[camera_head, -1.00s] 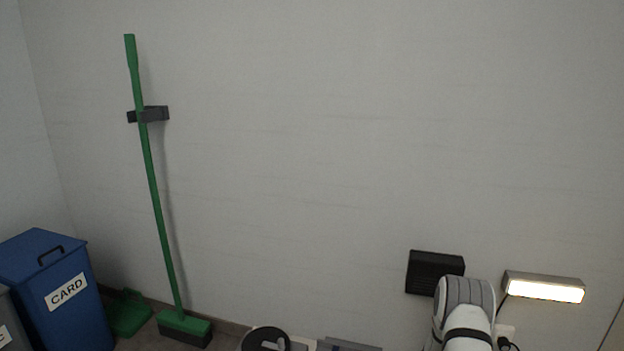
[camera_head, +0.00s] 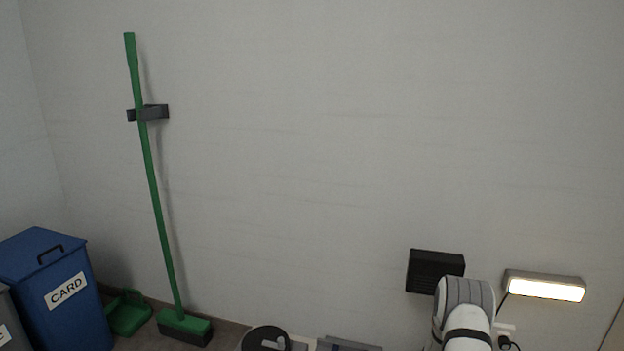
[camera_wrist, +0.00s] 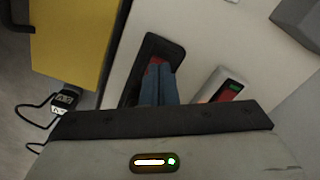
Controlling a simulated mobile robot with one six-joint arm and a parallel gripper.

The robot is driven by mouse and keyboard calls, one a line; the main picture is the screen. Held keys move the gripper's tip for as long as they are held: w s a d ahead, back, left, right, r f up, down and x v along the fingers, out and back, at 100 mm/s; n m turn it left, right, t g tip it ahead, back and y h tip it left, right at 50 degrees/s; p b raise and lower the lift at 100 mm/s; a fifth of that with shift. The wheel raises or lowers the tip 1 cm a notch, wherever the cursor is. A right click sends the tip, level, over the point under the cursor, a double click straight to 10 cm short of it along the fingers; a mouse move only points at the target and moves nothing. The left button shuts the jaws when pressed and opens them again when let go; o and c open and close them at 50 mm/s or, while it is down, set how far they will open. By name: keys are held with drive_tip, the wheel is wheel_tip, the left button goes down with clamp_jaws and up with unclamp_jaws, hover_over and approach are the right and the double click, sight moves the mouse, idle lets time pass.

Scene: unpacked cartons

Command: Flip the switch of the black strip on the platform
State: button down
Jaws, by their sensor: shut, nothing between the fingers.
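In the wrist view a black strip (camera_wrist: 146,52) lies on a pale platform (camera_wrist: 212,50). A red part of it, likely the switch, shows beside my fingertips. My gripper (camera_wrist: 160,68) is shut and empty, its blue-grey fingers over the strip and covering much of its middle. I cannot tell whether the fingertips touch the switch or which way it is set. A white strip (camera_wrist: 212,80) with a red part and a green-lit end lies to the right, apart from the fingers. In the head view my gripper and the black strip are out of sight.
A yellow box (camera_wrist: 75,40) stands left of the strip, with black plugs and cable (camera_wrist: 66,98) near it. A grey block (camera_wrist: 298,18) is at the upper right. In the head view, a lit lamp (camera_head: 545,287) and black box (camera_head: 435,271) are on the wall.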

drive_tip(key=shift+f+b, duration=0.4)
drive_tip(key=shift+f, duration=0.2)
drive_tip(key=shift+r, duration=0.2)
drive_tip(key=shift+r+p, duration=2.2)
drive_tip(key=shift+r, duration=1.2)
